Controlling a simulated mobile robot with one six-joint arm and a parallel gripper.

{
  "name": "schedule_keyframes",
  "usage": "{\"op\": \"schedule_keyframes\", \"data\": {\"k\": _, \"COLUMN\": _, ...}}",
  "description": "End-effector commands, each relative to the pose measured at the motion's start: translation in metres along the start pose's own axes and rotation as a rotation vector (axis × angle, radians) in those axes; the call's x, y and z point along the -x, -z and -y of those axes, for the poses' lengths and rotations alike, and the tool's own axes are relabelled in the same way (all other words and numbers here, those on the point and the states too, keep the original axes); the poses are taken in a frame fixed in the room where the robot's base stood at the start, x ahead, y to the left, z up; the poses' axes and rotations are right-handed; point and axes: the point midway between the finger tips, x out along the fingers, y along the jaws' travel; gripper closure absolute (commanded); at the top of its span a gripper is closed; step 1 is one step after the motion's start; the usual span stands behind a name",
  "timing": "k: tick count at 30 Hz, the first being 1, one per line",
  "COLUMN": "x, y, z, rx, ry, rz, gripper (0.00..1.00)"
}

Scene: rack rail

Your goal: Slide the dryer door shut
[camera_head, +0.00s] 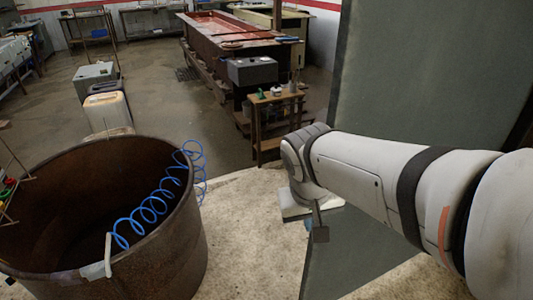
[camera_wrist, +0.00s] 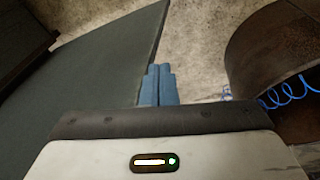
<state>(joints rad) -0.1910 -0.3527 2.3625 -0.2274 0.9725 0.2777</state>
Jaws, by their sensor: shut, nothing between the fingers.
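A tall flat grey-green panel (camera_head: 420,70), which I take to be the dryer door, stands upright on the right in the head view, partly hidden behind my arm. In the wrist view the panel (camera_wrist: 90,75) fills the left side, and its straight edge runs down close to my fingertips. My gripper (camera_head: 308,223) is low beside the panel's left edge in the head view. In the wrist view its blue fingers (camera_wrist: 157,72) are together and hold nothing. I cannot tell whether they touch the panel. No handle is clearly visible.
A rusty round tub (camera_head: 170,245) with a coiled blue hose (camera_head: 150,207) stands at left; the tub (camera_wrist: 265,45) is right of my gripper in the wrist view. A small wooden rack (camera_head: 275,120) and a reddish tank (camera_head: 215,35) stand behind. Pale floor (camera_head: 245,235) lies clear between tub and panel.

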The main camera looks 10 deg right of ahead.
Motion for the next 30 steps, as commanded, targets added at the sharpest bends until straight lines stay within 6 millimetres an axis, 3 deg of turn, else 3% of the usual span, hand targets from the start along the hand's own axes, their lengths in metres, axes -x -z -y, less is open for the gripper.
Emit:
{"op": "schedule_keyframes", "data": {"k": 6, "x": 0.013, "y": 0.064, "z": 0.054, "rx": 0.026, "ry": -0.194, "rz": -0.094, "gripper": 1.00}}
{"op": "schedule_keyframes", "data": {"k": 9, "x": 0.021, "y": 0.085, "z": 0.079, "rx": 0.020, "ry": -0.252, "rz": -0.163, "gripper": 1.00}}
{"op": "schedule_keyframes", "data": {"k": 14, "x": 0.030, "y": 0.102, "z": 0.103, "rx": 0.003, "ry": -0.295, "rz": -0.239, "gripper": 1.00}}
{"op": "schedule_keyframes", "data": {"k": 20, "x": 0.018, "y": 0.109, "z": 0.103, "rx": -0.006, "ry": -0.306, "rz": -0.255, "gripper": 1.00}}
{"op": "schedule_keyframes", "data": {"k": 30, "x": -0.047, "y": 0.126, "z": 0.080, "rx": -0.007, "ry": -0.306, "rz": -0.251, "gripper": 1.00}}
